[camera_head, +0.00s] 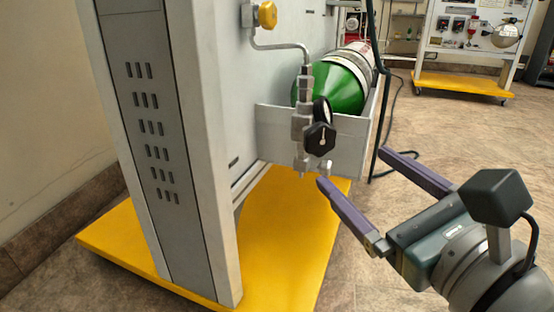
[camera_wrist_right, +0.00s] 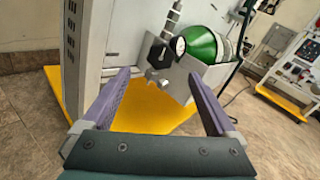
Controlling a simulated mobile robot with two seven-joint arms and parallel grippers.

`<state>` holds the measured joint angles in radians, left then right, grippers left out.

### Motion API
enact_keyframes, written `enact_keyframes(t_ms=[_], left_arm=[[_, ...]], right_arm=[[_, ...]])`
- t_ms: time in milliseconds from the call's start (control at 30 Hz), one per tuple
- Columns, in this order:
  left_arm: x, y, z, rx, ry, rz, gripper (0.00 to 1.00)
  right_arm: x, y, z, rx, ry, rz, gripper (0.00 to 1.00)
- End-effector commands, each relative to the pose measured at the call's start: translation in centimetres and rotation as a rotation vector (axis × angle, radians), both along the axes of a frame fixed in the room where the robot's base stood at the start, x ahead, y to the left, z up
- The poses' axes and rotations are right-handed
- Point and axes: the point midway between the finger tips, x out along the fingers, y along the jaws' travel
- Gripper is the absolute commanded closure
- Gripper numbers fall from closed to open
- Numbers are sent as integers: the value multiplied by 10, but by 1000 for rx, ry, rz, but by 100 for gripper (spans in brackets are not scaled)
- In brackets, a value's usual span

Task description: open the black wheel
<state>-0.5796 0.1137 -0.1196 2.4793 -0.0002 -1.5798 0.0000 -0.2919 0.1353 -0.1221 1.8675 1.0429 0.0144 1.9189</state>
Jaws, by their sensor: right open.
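The black wheel (camera_head: 320,139) is a dark lobed knob on a metal valve fitting (camera_head: 301,118), in front of a green gas cylinder (camera_head: 337,88). It also shows in the right wrist view (camera_wrist_right: 157,56), above and beyond the space between the fingers. My right gripper (camera_head: 352,168) is open, with two purple fingers spread apart and nothing between them. Its near fingertip is below and just right of the wheel, apart from it in the picture. A round gauge seen edge-on (camera_head: 322,110) sits just above the wheel. My left gripper is not in view.
A grey cabinet (camera_head: 190,150) stands on a yellow base (camera_head: 270,240) left of the valve. A yellow knob (camera_head: 267,14) sits on the pipe above. A grey tray (camera_head: 347,135) holds the cylinder. A dark cable lies on the floor. Another trainer (camera_head: 470,40) stands at the back right.

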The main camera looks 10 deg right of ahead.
Motion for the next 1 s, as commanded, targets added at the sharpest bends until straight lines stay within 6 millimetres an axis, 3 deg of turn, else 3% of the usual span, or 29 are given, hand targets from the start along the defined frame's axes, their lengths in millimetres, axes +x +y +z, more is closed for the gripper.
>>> enact_keyframes(t_ms=[167, 600, 1000], left_arm=[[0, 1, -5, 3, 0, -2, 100], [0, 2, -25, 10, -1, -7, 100], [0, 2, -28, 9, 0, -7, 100]], right_arm=[[13, 0, -3, 17, -4, -10, 7], [87, 10, -4, 14, -3, -7, 7], [99, 12, -2, 12, 0, -6, 7]])
